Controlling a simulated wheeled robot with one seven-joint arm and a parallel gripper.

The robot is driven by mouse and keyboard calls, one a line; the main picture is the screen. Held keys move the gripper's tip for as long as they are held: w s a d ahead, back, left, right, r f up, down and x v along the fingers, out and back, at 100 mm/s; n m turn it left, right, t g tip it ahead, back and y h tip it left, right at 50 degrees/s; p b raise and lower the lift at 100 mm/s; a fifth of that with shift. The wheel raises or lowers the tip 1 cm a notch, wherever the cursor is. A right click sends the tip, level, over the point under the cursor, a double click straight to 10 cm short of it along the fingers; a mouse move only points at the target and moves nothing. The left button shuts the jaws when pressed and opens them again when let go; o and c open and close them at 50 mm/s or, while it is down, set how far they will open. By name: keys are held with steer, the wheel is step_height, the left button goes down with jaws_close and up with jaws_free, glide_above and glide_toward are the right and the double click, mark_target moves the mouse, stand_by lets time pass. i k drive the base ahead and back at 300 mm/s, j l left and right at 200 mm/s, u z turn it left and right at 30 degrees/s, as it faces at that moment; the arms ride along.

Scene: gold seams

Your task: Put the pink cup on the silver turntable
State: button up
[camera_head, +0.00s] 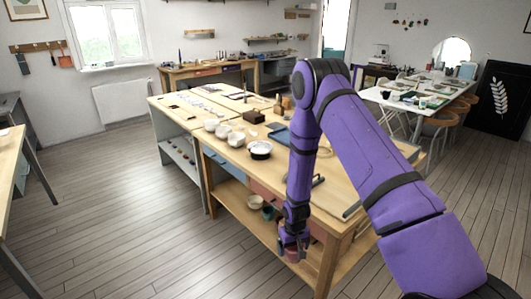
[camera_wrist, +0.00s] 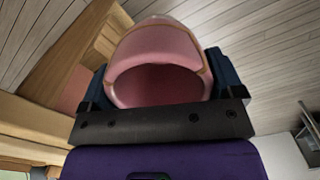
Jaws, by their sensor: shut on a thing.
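The pink cup (camera_wrist: 158,45) with thin gold seams fills the middle of the wrist view, its open mouth facing the camera. My gripper (camera_wrist: 160,88) is shut on it, with one dark finger on each side. In the head view my gripper (camera_head: 292,243) hangs low, in front of the near side of the long wooden workbench, below its top; the cup shows small and pink at its tip (camera_head: 292,256). A round thing with a pale top and dark side (camera_head: 260,149) stands on the bench; I cannot tell whether it is the silver turntable.
The wooden workbench (camera_head: 335,205) has a lower shelf with small bowls (camera_head: 256,202). Several pale bowls (camera_head: 222,131), a brown box (camera_head: 254,116) and a blue tray (camera_head: 281,137) are on top. My arm hides part of the bench. The floor (camera_head: 150,225) at left is clear.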

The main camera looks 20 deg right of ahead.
mark_target(261, 146)
steer(key=i+j+z, duration=0.25)
steer(key=i+j, duration=0.15)
steer(key=j, duration=0.25)
steer(key=i+j+z, duration=0.1)
steer(key=j, duration=0.3)
steer(key=i+j+z, duration=0.1)
steer(key=i+j, duration=0.2)
steer(key=j, duration=0.05)
